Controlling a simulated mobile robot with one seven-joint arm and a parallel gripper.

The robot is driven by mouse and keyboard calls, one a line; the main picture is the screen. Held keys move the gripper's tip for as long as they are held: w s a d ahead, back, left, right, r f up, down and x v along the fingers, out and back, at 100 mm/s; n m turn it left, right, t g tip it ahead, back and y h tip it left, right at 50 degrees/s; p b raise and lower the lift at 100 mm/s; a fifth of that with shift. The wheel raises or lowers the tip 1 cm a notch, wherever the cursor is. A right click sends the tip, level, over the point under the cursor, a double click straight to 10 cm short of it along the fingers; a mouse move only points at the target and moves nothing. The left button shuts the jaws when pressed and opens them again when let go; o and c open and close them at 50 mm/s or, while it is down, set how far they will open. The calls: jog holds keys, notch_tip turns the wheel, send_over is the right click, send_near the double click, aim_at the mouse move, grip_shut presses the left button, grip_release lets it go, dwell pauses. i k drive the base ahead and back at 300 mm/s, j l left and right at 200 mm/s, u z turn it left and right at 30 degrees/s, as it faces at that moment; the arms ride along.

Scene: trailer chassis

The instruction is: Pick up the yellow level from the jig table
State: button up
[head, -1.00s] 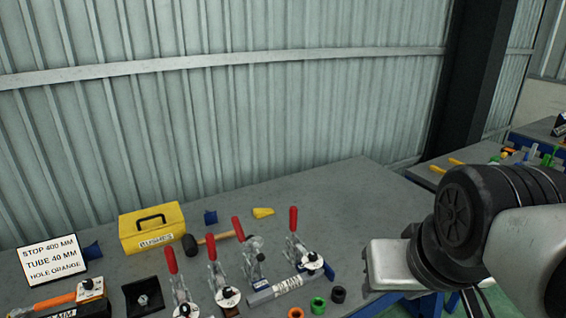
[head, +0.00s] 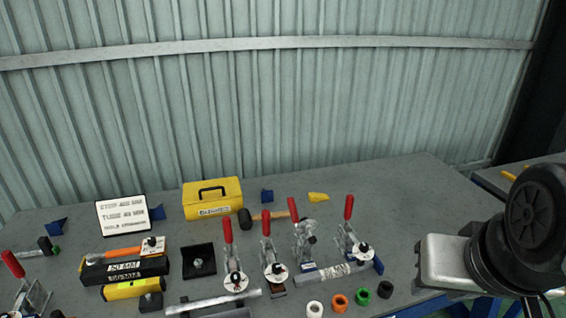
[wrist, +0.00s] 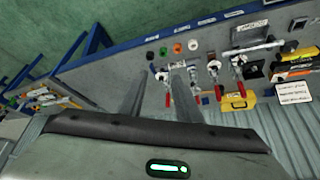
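The yellow level (head: 134,289) is a short yellow bar with dark marks. It lies at the front left of the jig table (head: 400,190) in the head view, just in front of a black block marked in white. A dark round-ended piece covers a little of its right end. In the wrist view, a small yellow strip (wrist: 298,55) at the right edge seems to be the level. My gripper (wrist: 158,85) shows two separated fingers with nothing between them, well away from the level. In the head view my arm is at the right and the fingertips are hidden.
Red-handled clamps (head: 267,232) stand right of the level, with a metal tube (head: 213,302) close by. A yellow bushes box (head: 212,198), a sign (head: 123,215) and a hammer (head: 265,215) lie behind. Coloured rings (head: 340,301) line the front. The table's back right is clear.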

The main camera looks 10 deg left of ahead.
aim_at(136, 288)
jog(key=u, duration=1.6)
jog(key=i+j+u, duration=0.2)
jog(key=u, duration=0.15)
jog(key=k, duration=0.6)
jog(key=i+j+z, duration=0.4)
jog(key=i+j, duration=0.5)
jog(key=j, duration=0.1)
